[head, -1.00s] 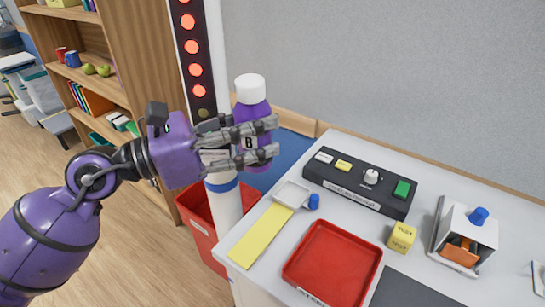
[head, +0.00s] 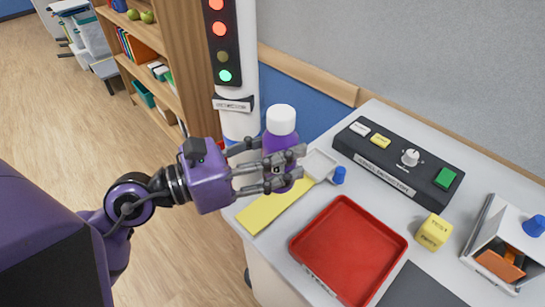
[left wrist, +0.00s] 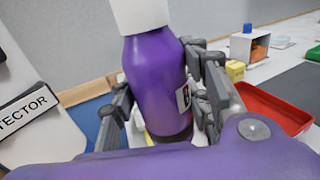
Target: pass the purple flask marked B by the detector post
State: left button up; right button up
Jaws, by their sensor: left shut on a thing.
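The purple flask (head: 281,146) with a white cap is upright in my left gripper (head: 298,165), which is shut around its body. The fingers partly cover it in the head view. In the left wrist view the flask (left wrist: 155,85) stands between the fingers, its label turned to the side and unreadable. The detector post (head: 240,122) is white, with a black light panel (head: 222,48) showing red lights, a dark one and a lit green one at the bottom. The flask is to the right of the post and apart from it, near the table's left edge. My right gripper is out of view.
On the table are a yellow strip (head: 262,211), a small white tray (head: 321,163), a red tray (head: 349,250), a yellow cube (head: 433,232), a black control box (head: 395,160) and a white holder (head: 490,240). A wooden shelf (head: 180,60) stands behind at left.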

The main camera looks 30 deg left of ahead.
pick_arm(q)
jog(key=shift+w+d+r+p, duration=0.1)
jog(key=shift+w+d+p, duration=0.1)
jog(key=shift+w, duration=0.35)
jog(key=shift+w+d+r+p, duration=0.1)
jog(key=shift+w+d+p, duration=0.05)
jog(key=shift+w, duration=0.35)
jog(key=w+d, duration=0.4)
jog(key=w, duration=0.7)
jog(key=shift+f+p, duration=0.15)
jog(key=shift+p, duration=0.25)
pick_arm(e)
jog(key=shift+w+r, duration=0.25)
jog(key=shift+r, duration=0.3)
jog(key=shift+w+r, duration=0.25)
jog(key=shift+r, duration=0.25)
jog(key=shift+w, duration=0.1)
